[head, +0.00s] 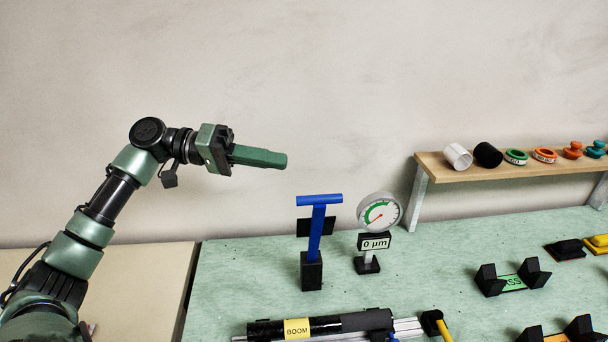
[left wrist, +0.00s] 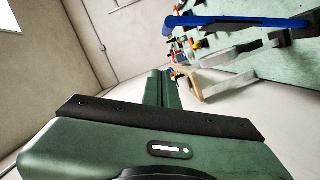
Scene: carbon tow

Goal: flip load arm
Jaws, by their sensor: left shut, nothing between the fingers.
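The load arm looks to be the blue lever with a T-shaped top (head: 315,225), standing nearly upright from a black block (head: 311,271) on the green bench. In the left wrist view a long blue bar (left wrist: 240,22) of it shows at the upper right. My left gripper (head: 284,160) is shut and empty. It is raised in front of the wall, up and to the left of the blue lever in the head view, apart from it. The left wrist view shows its green fingers (left wrist: 165,88) together. My right gripper is not in view.
A dial gauge (head: 379,213) with a "0 µm" display (head: 374,241) stands right of the lever. A black tube labelled BOOM (head: 340,324) lies at the bench front. A wooden shelf (head: 520,172) holds several rings and knobs. Black cradles (head: 513,279) stand at the right.

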